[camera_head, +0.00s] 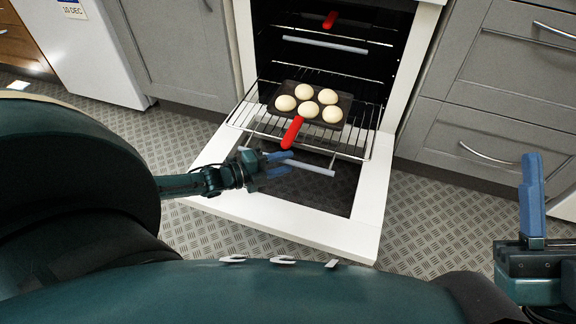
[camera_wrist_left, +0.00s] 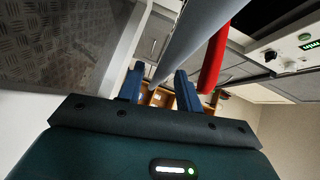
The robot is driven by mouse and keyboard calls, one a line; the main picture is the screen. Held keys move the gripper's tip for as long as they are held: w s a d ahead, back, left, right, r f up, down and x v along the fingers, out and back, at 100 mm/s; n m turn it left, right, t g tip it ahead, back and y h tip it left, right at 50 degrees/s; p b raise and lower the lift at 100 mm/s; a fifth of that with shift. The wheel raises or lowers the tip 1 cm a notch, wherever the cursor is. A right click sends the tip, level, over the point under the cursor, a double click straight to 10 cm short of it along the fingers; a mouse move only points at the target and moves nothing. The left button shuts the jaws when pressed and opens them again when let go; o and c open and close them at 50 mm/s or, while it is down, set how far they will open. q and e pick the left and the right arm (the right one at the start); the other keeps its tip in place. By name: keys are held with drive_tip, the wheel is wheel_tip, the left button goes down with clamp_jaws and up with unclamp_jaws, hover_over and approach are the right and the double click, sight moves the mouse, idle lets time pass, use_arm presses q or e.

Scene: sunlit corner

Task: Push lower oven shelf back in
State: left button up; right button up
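The lower oven shelf (camera_head: 353,146), a wire rack, is pulled out of the oven over the lowered door. A grey bar (camera_head: 315,168) runs along its front; it also shows in the left wrist view (camera_wrist_left: 190,38). A dark pan (camera_head: 341,101) with several pale round buns sits on the shelf, its red handle (camera_head: 291,132) pointing outward. My left gripper (camera_head: 289,163) is open and empty at the front bar, below the red handle. Whether it touches the bar is unclear. My right gripper (camera_head: 532,195) is at the right edge, away from the shelf; only one finger shows clearly.
The oven door (camera_head: 290,222) lies open, flat and low, beneath the shelf. An upper shelf with a grey bar (camera_head: 325,44) is inside the oven, with another red handle (camera_head: 330,20) above it. Grey cabinets (camera_head: 478,125) flank the oven. Patterned floor (camera_head: 430,215) is clear beside the door.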

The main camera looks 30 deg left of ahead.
use_arm(q)
drive_tip(key=shift+x, duration=0.9)
clamp_jaws()
